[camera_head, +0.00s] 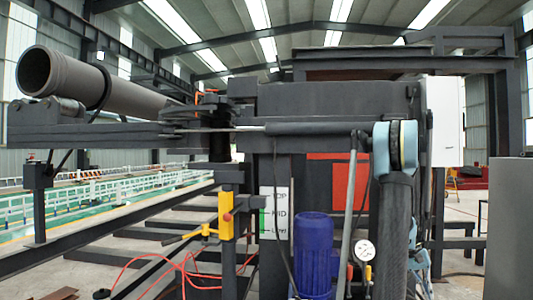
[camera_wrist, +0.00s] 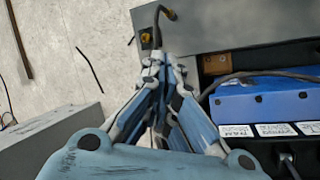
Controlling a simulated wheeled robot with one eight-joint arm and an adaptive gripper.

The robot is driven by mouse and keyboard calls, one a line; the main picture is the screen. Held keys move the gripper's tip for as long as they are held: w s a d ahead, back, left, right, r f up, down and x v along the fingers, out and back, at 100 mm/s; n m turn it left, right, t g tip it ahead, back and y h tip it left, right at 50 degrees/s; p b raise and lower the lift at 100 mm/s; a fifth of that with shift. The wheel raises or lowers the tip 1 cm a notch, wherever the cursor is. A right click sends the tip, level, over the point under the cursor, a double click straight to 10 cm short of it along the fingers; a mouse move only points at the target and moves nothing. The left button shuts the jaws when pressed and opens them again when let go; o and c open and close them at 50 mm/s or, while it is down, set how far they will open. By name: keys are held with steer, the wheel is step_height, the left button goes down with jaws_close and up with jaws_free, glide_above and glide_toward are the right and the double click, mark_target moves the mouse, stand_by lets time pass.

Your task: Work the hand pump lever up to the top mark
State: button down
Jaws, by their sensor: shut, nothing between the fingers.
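A white scale plate (camera_head: 275,212) marked TOP, MID and low stands on the dark machine in the head view, left of a blue cylinder (camera_head: 313,250). A long grey bar (camera_head: 347,215) leans nearly upright right of the cylinder, its lower end out of frame; I cannot tell whether it is the pump lever. A pressure gauge (camera_head: 364,250) sits right of the bar. My gripper (camera_wrist: 161,62) is shut and empty in the wrist view, beside a blue box (camera_wrist: 265,100) with white labels. In the head view my arm largely hides the gripper.
A yellow fitting (camera_head: 226,214) with a red knob stands left of the scale, above red hoses (camera_head: 165,262) on the floor. A grey panel (camera_head: 510,230) stands far right. In the wrist view a grey box (camera_wrist: 55,140) lies left, with bare floor (camera_wrist: 70,60) beyond.

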steer(key=shift+s+f, duration=0.3)
steer(key=shift+f, duration=0.1)
steer(key=shift+s+f, duration=0.4)
steer(key=shift+f, duration=0.3)
steer(key=shift+s+a+f, duration=0.1)
steer(key=shift+s+f, duration=0.25)
steer(key=shift+f, duration=0.1)
stand_by(0.4)
steer(key=shift+f, duration=0.1)
steer(key=shift+s+f, duration=0.35)
steer(key=shift+f, duration=0.25)
